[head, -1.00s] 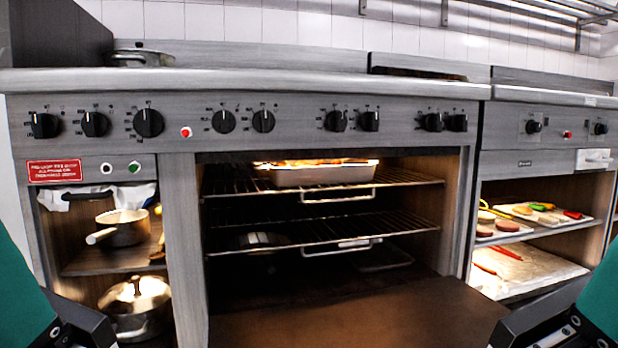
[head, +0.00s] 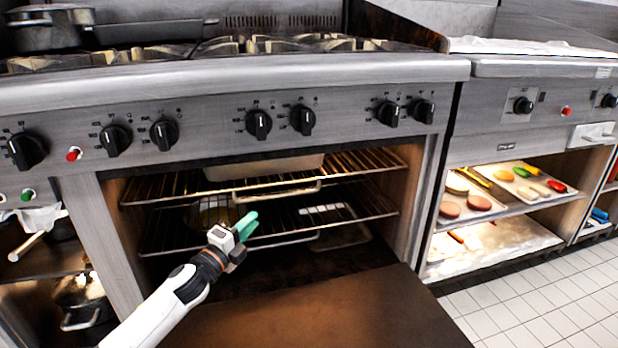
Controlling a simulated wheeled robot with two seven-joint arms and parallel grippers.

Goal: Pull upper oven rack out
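The upper oven rack (head: 365,162) is a wire shelf inside the open oven. A light loop handle (head: 278,194) hangs at its front edge, and a pale rectangular pan (head: 265,169) sits on it. My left gripper (head: 250,223) has green fingers with two tips showing a small gap. It is empty, in front of the oven opening, and in the picture lies below the upper handle, over the lower rack (head: 365,208). It appears apart from the upper handle. My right gripper is not in view.
The oven door (head: 310,310) is folded down in front, below my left arm. The lower rack has its own handle (head: 290,241), partly behind my gripper. Shelves with food boards (head: 515,185) stand to the right; pots (head: 85,300) sit at left. Tiled floor is clear at right.

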